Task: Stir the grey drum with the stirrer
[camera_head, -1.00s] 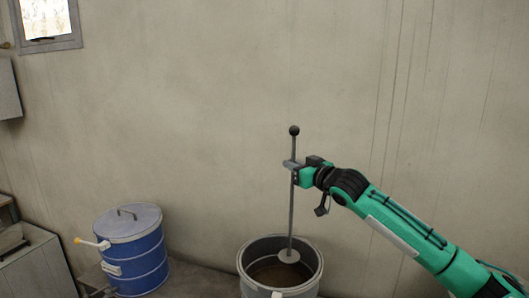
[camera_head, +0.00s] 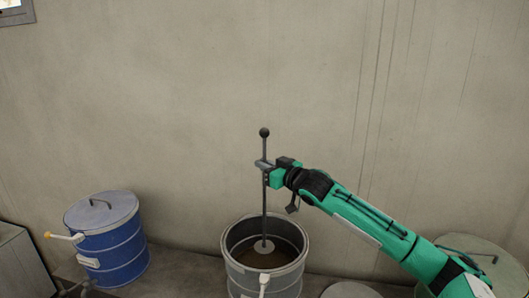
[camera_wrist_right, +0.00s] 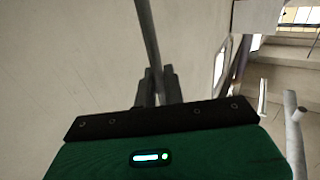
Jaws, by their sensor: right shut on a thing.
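The grey drum (camera_head: 238,273) stands open at the bottom middle of the head view, with brown contents (camera_head: 275,257) inside. The disc shows inside the drum's mouth, at or just above the brown contents; I cannot tell which. My right gripper (camera_head: 264,164) is shut on the rod below the ball. In the right wrist view the rod (camera_wrist_right: 148,40) runs up from between the fingers (camera_wrist_right: 159,84). My left gripper is not in view.
A blue drum (camera_head: 112,251) with a grey lid and a tap stands to the left. A pale lidded drum (camera_head: 482,256) is partly hidden behind my right arm. A round top (camera_head: 350,290) shows at the bottom edge. The wall (camera_head: 150,90) is bare behind.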

